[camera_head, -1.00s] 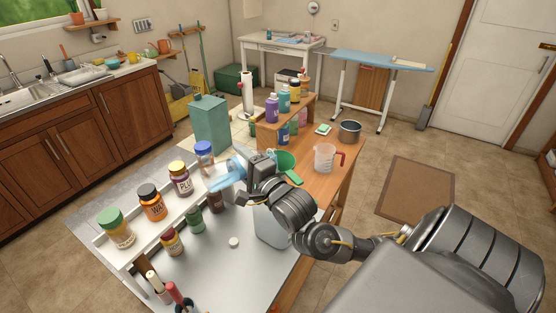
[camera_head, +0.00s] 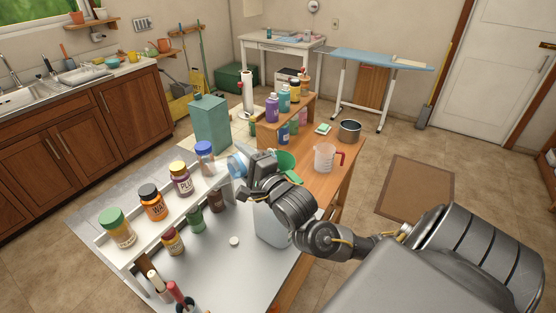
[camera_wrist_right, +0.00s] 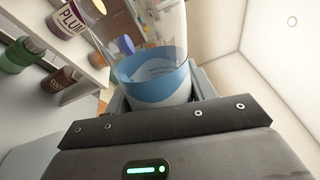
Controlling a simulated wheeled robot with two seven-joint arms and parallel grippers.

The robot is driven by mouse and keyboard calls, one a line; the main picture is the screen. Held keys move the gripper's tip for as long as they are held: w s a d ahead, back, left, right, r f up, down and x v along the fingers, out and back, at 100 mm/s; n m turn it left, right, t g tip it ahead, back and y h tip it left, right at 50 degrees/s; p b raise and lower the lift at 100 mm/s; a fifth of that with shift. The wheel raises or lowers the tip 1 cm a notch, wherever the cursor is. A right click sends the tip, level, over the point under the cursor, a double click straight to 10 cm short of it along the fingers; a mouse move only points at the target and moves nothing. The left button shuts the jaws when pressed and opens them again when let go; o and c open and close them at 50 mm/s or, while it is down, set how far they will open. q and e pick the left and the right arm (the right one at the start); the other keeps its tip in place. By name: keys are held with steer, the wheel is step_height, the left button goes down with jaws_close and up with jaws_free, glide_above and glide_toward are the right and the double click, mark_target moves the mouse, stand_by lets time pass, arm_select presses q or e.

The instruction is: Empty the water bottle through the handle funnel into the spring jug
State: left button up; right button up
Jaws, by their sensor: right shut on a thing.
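My right gripper (camera_head: 248,166) is shut on the water bottle (camera_head: 237,165), a clear bottle with a blue and white label. In the right wrist view the bottle (camera_wrist_right: 158,75) stands out beyond the jaws, its label close to them. In the head view it looks short, and its mouth cannot be made out. The green funnel (camera_head: 287,160) is just right of the gripper, partly hidden by it. A pale translucent jug (camera_head: 271,228), likely the spring jug, stands below my right forearm, its top hidden. Whether the funnel sits in it cannot be told. My left gripper is not in view.
A white rack with several lidded jars (camera_head: 154,203) runs along the left of the grey tabletop. A small white cap (camera_head: 234,241) lies on the bare grey top. A measuring jug (camera_head: 325,159) with a red handle and a metal pot (camera_head: 349,131) stand farther back.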

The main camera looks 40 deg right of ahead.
steer(key=shift+d+r+m+p, duration=0.15)
steer(key=shift+r+m+p, duration=0.25)
steer(key=shift+r+m, duration=0.1)
stand_by(0.3)
